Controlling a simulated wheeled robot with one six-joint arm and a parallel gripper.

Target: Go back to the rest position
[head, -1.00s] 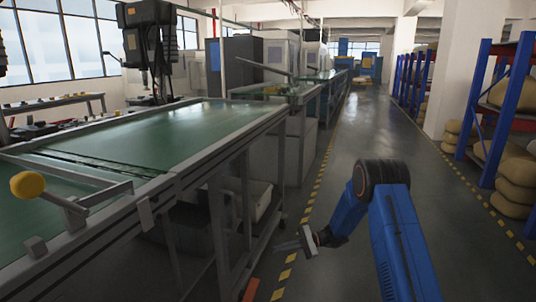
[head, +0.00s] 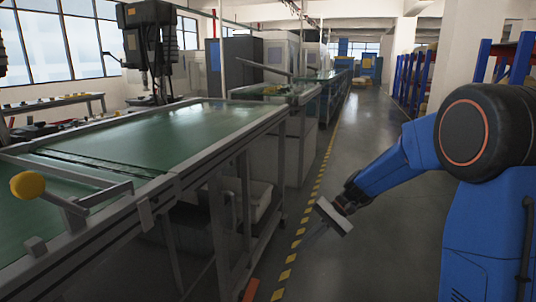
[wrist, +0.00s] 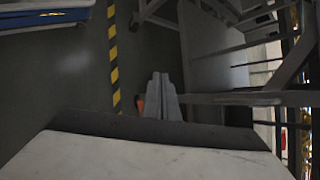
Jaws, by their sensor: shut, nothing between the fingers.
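My gripper (head: 307,242) hangs in the air over the aisle floor in the head view, to the right of the conveyor table. Its pale body points down and to the left, and nothing is held. In the wrist view its two grey fingers (wrist: 160,82) are together with no object between them. The blue arm reaches in from the right, bent at a large dark joint. No ultrasonic tank can be made out in these frames.
A long green conveyor table (head: 175,133) stands on the left, with a yellow knob (head: 27,185) at its near end. A yellow-black floor stripe (head: 298,243) runs beside it. Blue racks (head: 412,82) stand back right. The aisle (head: 355,125) ahead is clear.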

